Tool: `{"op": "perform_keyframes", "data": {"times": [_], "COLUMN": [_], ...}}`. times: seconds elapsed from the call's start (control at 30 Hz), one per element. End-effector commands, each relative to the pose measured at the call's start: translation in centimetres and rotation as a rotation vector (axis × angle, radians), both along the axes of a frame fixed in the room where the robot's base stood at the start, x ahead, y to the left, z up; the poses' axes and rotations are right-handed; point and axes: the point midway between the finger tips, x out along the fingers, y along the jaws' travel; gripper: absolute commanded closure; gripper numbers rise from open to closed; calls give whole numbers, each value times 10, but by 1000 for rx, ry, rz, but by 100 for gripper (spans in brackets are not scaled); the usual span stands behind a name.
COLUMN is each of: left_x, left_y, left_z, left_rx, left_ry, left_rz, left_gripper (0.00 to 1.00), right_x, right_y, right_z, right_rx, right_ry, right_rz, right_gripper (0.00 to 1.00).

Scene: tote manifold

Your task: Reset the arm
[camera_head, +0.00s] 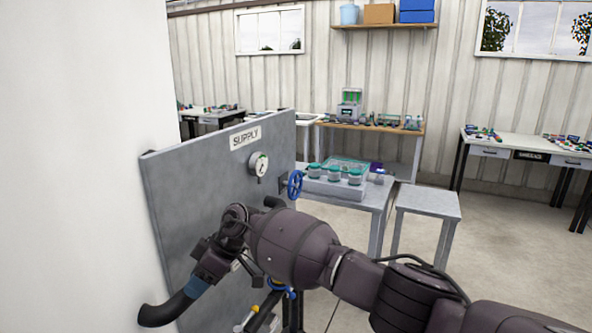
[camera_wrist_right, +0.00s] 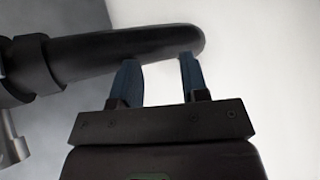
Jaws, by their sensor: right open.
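My right gripper (camera_head: 197,287) is at the lower left of the head view, in front of the grey SUPPLY panel (camera_head: 215,180). In the right wrist view its two blue fingers (camera_wrist_right: 157,65) are apart, so it is open. A thick black hose or pipe (camera_wrist_right: 90,58) with a rounded end crosses just beyond the fingertips. It also shows in the head view as a curved black piece (camera_head: 160,313) by the gripper. I cannot tell whether the fingers touch it. My right arm hides the lower part of the panel. My left gripper is not in view.
The panel carries a gauge (camera_head: 258,164) and a blue valve wheel (camera_head: 295,185). Beyond it stands a bench with teal-lidded jars (camera_head: 334,173) and a grey stool (camera_head: 428,203). A white wall (camera_head: 75,150) fills the left. The floor (camera_head: 500,250) at right is clear.

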Motion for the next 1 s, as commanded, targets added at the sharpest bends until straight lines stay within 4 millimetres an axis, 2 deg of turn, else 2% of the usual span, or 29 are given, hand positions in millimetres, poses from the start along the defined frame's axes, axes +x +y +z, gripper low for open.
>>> {"op": "perform_keyframes", "data": {"times": [0.03, 0.1, 0.23, 0.47, 0.57, 0.77, 1.0], "left_x": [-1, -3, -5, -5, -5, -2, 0], "left_y": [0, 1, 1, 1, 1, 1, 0], "left_z": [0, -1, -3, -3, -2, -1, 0], "left_rx": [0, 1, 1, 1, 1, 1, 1], "left_ry": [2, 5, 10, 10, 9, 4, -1], "left_rz": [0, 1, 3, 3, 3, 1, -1], "left_gripper": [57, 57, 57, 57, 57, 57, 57], "right_x": [-10, -21, -36, -46, -45, -41, -43], "right_y": [3, 8, 10, -9, -27, -78, -161], "right_z": [-10, -16, -23, -28, -32, -46, -81], "right_rx": [95, 227, 464, 822, 942, 1100, 1122], "right_ry": [21, 31, 28, -34, -81, -196, -349], "right_rz": [16, 29, 12, -138, -245, -510, -870], "right_gripper": [59, 59, 59, 59, 59, 59, 59]}}
